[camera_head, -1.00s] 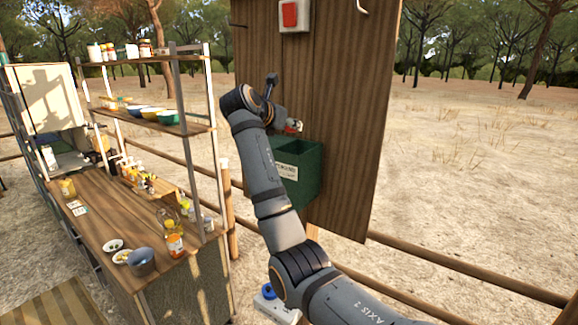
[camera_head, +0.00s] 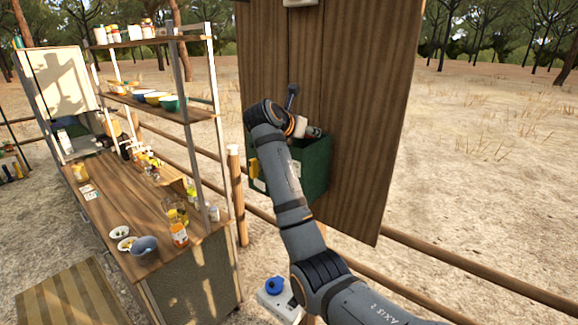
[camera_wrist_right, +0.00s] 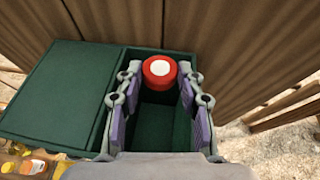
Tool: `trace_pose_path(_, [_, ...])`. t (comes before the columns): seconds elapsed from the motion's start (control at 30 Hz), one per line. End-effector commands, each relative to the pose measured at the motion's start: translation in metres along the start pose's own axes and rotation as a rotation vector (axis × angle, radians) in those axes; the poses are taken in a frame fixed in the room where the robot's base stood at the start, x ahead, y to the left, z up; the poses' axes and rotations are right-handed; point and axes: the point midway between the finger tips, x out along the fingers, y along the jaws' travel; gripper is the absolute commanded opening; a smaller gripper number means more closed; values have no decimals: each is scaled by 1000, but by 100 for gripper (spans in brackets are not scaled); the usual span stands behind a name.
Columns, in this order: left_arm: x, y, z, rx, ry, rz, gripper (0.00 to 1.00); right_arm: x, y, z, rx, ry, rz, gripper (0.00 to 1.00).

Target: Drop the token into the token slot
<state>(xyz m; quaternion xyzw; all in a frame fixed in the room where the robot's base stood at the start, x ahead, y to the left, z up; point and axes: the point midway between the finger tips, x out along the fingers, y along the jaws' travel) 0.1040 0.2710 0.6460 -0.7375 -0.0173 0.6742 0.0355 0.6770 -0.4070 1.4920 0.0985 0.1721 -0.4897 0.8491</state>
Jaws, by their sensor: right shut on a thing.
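The token (camera_wrist_right: 159,70) is a short red round piece with a white centre, between the fingertips of my right gripper (camera_wrist_right: 160,77). The gripper is shut on it, over the open, deep right-hand compartment of a green box (camera_wrist_right: 112,70). In the head view the right gripper (camera_head: 312,131) is at the box's upper edge, partly hidden by my arm. The green box (camera_head: 317,172) is against a wooden board. No separately marked token slot can be made out. My left gripper is not in view.
The wooden board (camera_head: 350,90) stands behind the box. At left, a wooden counter (camera_head: 110,205) and shelf (camera_head: 185,118) hold bowls, jars and bottles. A yellow item (camera_head: 254,168) shows at the box's left side. A rail fence (camera_head: 480,270) runs behind; sandy ground is open at right.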

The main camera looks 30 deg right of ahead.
Motion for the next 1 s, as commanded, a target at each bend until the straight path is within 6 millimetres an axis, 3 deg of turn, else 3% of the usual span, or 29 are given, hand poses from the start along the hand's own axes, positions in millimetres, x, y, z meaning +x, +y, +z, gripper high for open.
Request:
trace_pose_path(0.13, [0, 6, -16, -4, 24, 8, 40, 1, 0, -3, 1, -1, 1, 17])
trace_pose_path(0.3, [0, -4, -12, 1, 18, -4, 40, 1, 0, -3, 1, -1, 1, 17])
trace_pose_path(0.33, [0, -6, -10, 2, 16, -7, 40, 1, 0, -3, 1, -1, 1, 42])
trace_pose_path(0.5, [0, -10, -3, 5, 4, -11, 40, 1, 0, -3, 1, -1, 1, 64])
trace_pose_path(0.83, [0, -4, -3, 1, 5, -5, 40, -2, 0, -3, 1, 0, 2, 64])
trace_pose_path(1.0, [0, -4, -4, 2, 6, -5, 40, -31, 1, -3, 3, 1, 6, 64])
